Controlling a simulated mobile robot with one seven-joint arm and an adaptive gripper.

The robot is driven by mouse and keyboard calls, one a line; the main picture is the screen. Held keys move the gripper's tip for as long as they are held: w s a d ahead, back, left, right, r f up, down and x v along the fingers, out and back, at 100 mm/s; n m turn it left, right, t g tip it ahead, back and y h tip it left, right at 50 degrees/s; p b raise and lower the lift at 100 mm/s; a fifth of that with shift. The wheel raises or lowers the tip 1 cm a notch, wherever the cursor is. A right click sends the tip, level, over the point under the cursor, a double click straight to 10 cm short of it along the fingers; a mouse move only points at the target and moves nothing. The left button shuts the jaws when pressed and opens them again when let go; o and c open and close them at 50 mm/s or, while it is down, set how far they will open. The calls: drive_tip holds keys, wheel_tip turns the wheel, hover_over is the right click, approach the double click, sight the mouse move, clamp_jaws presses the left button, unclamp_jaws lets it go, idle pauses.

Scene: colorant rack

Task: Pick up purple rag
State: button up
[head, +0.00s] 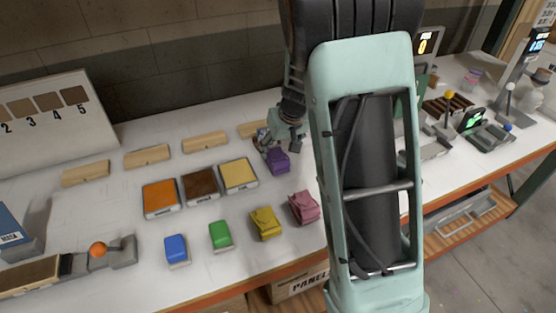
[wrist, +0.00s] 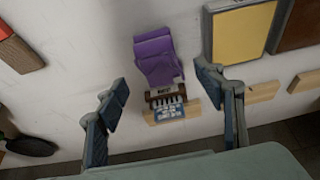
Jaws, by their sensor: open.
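The purple rag (head: 278,161) lies folded on the white table, right of the yellow square tray. It also shows in the wrist view (wrist: 154,57), upper middle. My gripper (head: 280,138) is close to the rag's far side in the head view, partly hidden by my arm. In the wrist view my gripper (wrist: 162,84) is open, its fingers spread left and right of the rag's line. The rag appears just beyond the fingertips, apart from both fingers. Nothing is held.
Yellow (head: 239,176), brown (head: 201,185) and orange (head: 160,198) trays sit left of the rag. Yellow (head: 265,223) and pink (head: 303,206) rags lie nearer the front. A small brown-and-white item (wrist: 165,99) and a wooden block (wrist: 172,111) lie between the fingers in the wrist view.

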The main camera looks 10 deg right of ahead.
sight(277, 155)
drive_tip(key=shift+p+x, duration=0.35)
drive_tip(key=shift+x, duration=2.8)
drive_tip(key=shift+w, duration=0.1)
drive_tip(key=shift+r, duration=0.1)
drive_tip(key=c, duration=1.3)
